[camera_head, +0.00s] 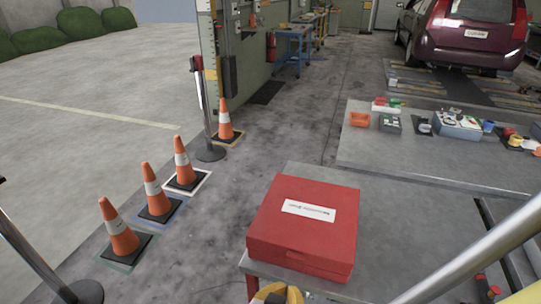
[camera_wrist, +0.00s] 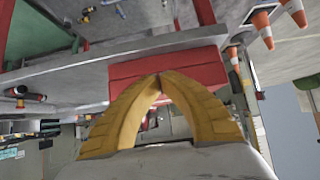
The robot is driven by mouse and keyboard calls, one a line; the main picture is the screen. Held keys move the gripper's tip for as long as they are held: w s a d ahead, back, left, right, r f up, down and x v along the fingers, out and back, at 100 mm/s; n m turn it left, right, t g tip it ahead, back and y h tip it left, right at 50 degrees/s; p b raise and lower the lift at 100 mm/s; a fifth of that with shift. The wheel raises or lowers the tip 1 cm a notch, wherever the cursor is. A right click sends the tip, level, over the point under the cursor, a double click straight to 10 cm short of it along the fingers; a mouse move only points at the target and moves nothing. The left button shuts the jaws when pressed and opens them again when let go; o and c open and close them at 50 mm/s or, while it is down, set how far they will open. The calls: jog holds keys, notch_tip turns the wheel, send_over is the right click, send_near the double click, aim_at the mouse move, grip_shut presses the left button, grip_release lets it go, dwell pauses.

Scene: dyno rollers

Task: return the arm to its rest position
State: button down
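My gripper (camera_wrist: 160,77) has two curved yellow fingers, and their tips meet in the wrist view. It is shut, with nothing visible between the fingers. In the head view only part of my gripper (camera_head: 278,294) shows at the bottom edge, by the near edge of the grey table (camera_head: 385,225). A closed red box (camera_head: 303,228) with a white label lies on that table, just beyond the gripper. The red box also shows behind the fingertips in the wrist view (camera_wrist: 190,60); I cannot tell how far apart they are.
Orange cones (camera_head: 155,192) stand on the floor at left, near a post (camera_head: 203,110). A second table (camera_head: 430,165) at right holds small parts and bins. A dark red car (camera_head: 465,35) stands behind. The floor between the cones and the tables is clear.

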jog(key=w+d+r+n+g+y, duration=0.2)
jog(key=d+r+n+y, duration=0.1)
jog(key=d+r, duration=0.7)
jog(key=d+n, duration=0.1)
jog(key=d, duration=0.2)
jog(key=shift+w+d+r+y, duration=0.15)
jog(key=shift+w+r+y, duration=0.15)
jog(key=shift+y, duration=0.1)
